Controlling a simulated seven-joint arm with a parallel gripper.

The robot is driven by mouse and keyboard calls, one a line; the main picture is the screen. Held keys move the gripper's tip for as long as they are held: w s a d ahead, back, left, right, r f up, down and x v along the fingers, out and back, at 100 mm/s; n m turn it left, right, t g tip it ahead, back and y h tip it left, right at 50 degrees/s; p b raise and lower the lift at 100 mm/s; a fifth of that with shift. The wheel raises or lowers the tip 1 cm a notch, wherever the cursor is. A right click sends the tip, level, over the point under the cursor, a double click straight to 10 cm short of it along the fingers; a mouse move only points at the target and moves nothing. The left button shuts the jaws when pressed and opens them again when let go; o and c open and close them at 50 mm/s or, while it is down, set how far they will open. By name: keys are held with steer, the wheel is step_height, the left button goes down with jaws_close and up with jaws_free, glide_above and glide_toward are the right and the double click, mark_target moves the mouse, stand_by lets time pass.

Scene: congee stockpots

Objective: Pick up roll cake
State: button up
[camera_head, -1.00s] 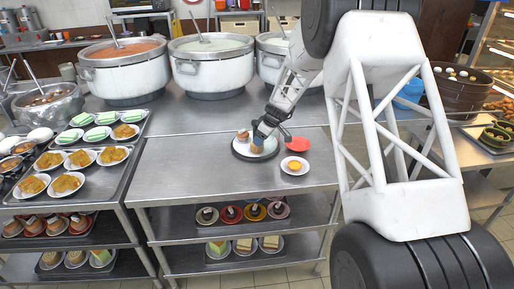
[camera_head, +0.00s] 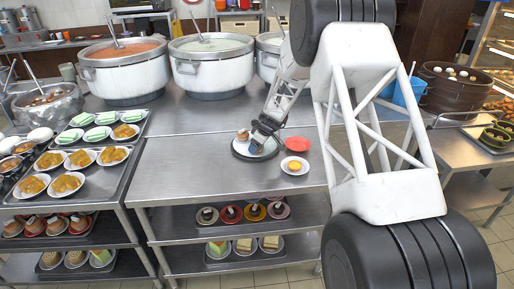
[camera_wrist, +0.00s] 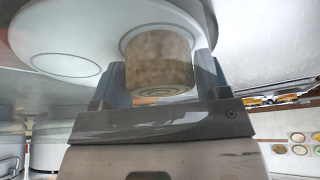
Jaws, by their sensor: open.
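A brown, cylindrical roll cake (camera_wrist: 158,62) with a spiral on its end sits on a white plate (camera_wrist: 60,30) in the wrist view. My gripper (camera_wrist: 157,82) is open, with one finger on each side of the cake; I cannot tell whether they touch it. A small brown piece (camera_head: 243,135) shows on that plate, just left of the gripper. The gripper hides part of the plate.
A red dish (camera_head: 298,144) and a white plate with an orange-yellow item (camera_head: 294,166) lie right of the gripper. Trays of plated food (camera_head: 65,183) stand at the left, large pots (camera_head: 212,65) behind. The table's left front (camera_head: 180,180) is clear.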

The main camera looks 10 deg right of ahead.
stand_by(0.4)
steer(key=c, duration=0.6)
steer(key=shift+o, duration=0.2)
steer(key=shift+r, duration=0.1)
steer(key=shift+r, duration=0.8)
step_height(320, 180, up, 2)
steer(key=shift+r, duration=0.1)
steer(key=s, duration=1)
steer(key=s+d+r, duration=0.1)
steer(key=s, duration=0.5)
steer(key=shift+w+d, duration=0.1)
